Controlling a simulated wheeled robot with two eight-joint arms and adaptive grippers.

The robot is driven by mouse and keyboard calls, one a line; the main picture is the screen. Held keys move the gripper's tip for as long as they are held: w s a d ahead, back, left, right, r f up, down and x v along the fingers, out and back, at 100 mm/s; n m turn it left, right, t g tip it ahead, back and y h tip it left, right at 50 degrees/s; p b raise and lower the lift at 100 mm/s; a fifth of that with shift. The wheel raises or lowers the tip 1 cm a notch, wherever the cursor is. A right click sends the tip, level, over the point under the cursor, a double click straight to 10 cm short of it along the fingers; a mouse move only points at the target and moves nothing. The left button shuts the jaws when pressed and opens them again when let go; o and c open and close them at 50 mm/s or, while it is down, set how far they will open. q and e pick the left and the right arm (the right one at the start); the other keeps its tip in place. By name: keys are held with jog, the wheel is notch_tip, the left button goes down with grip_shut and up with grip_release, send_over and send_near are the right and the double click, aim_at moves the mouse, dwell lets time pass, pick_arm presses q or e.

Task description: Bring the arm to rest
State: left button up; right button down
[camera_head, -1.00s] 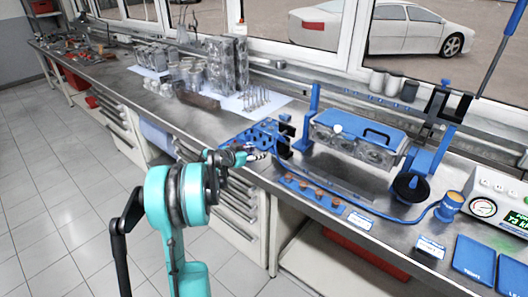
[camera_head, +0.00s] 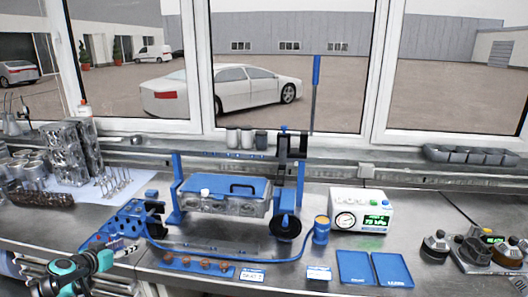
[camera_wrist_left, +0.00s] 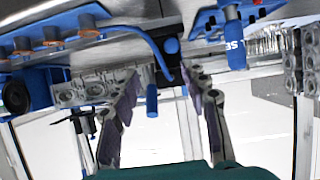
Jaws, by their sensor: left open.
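My left arm's teal wrist shows at the lower left of the head view. Its left gripper (camera_head: 127,250) is just in front of the blue perforated bracket (camera_head: 128,220) at the bench's front edge. In the left wrist view the two fingers of the left gripper (camera_wrist_left: 162,82) stand wide apart with nothing between them. Blue fixture parts and a metal engine block (camera_wrist_left: 95,88) show beyond the fingers there. I cannot tell whether the fingers touch anything. My right gripper is not in view.
A blue-topped fixture (camera_head: 225,195) stands mid-bench. A strip with several copper-coloured pieces (camera_head: 205,265) lies near the front edge. Metal engine parts (camera_head: 75,150) stand left.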

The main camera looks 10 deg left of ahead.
pick_arm(q)
jog(key=s+d+r+g, duration=0.1)
jog(key=s+d, duration=0.2)
jog(key=d, duration=0.6)
jog(key=s+d+r+g+h, duration=0.1)
jog(key=s+d+g, duration=0.15)
jog(key=d, duration=0.55)
jog(key=s+d+r+g, duration=0.1)
jog(key=s+d, duration=0.2)
jog(key=d, duration=0.6)
jog(key=s+d+f, duration=0.2)
jog(key=s+d, duration=0.3)
jog(key=s, duration=0.4)
jog(key=s+d+f+g+y, duration=0.1)
jog(key=s+d+f, duration=0.2)
jog(key=s, duration=0.6)
jog(key=shift+d+f+y, duration=0.2)
jog(key=shift+d+y, duration=0.1)
jog(key=shift+d, duration=0.7)
